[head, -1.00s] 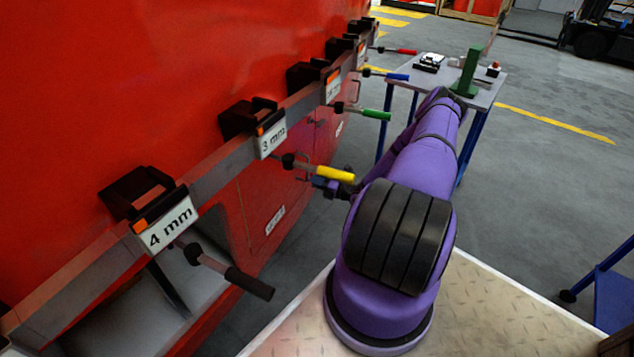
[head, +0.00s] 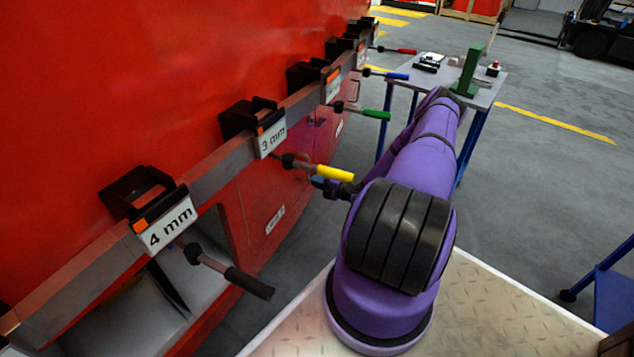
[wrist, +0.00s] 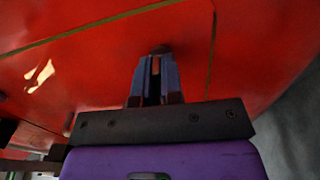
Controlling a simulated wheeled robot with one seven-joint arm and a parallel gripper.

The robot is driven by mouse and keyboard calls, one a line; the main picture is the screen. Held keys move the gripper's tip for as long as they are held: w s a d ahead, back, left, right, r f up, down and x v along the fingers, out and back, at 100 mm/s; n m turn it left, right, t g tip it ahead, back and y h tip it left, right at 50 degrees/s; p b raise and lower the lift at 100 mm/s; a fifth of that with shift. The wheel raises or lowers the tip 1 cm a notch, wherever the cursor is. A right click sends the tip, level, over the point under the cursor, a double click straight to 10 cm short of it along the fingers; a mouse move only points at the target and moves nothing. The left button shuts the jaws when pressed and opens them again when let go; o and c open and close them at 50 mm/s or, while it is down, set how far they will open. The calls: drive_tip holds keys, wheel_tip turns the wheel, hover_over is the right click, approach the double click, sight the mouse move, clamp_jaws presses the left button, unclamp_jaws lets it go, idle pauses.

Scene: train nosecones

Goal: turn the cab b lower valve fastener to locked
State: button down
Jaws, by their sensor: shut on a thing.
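The valve fastener (wrist: 162,49) is a small dark knob on the red panel in the wrist view, at the tips of my gripper's fingers. My gripper (wrist: 157,66) is shut on it, with the two blue-grey fingers pointing straight at the panel. The fingers hide most of the fastener, so its turned position cannot be read. In the head view my gripper (head: 326,187) is small and partly hidden below the yellow handle, close to the red cab side.
Several clamps with coloured handles hang along a grey rail (head: 209,179); the yellow handle (head: 335,173) is just above my gripper. An open compartment (head: 195,275) lies at lower left. A table (head: 484,97) with a green stand is beyond my arm.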

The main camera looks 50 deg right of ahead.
drive_tip(key=c, duration=1.3)
unclamp_jaws()
drive_tip(key=shift+o, duration=0.2)
drive_tip(key=shift+s, duration=0.1)
drive_tip(key=v, duration=1)
drive_tip(key=shift+s+d, duration=0.15)
drive_tip(key=shift+s, duration=0.15)
